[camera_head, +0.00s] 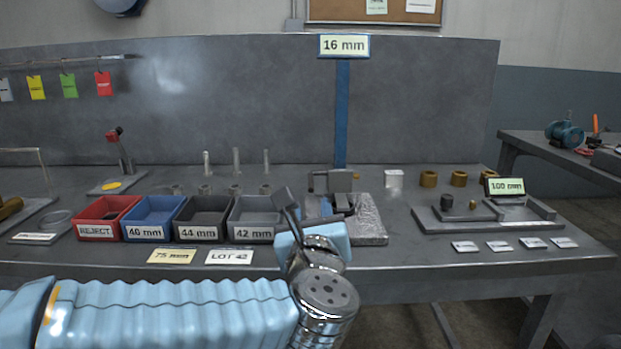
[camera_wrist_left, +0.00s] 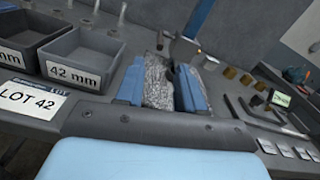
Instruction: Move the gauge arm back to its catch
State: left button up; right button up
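A grey gauge head (camera_head: 341,181) with small brass-coloured parts stands at the rear of a speckled stone plate (camera_head: 371,226), before a blue post with a 16 mm sign (camera_head: 344,46). In the left wrist view a grey metal piece (camera_wrist_left: 183,50) stands beyond my fingers; I cannot tell whether it is the gauge arm. The catch is not clear. My left gripper (camera_head: 316,206) is over the plate's left side. In the left wrist view its two blue fingers (camera_wrist_left: 160,86) are apart, with the stone plate (camera_wrist_left: 157,72) showing between them. My right gripper is not in view.
Red, blue, dark and grey bins stand left of my gripper; the grey one is marked 42 mm (camera_head: 256,218). A stepped metal fixture (camera_head: 470,224) with a 100 mm sign is at right. Brass rings (camera_head: 459,178) and a white block (camera_head: 394,179) stand behind.

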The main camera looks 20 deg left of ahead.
aim_at(311, 180)
pick_arm(q)
jog(key=p+x, duration=0.2)
jog(key=x, duration=1.1)
jog(key=shift+f, duration=0.1)
grip_shut()
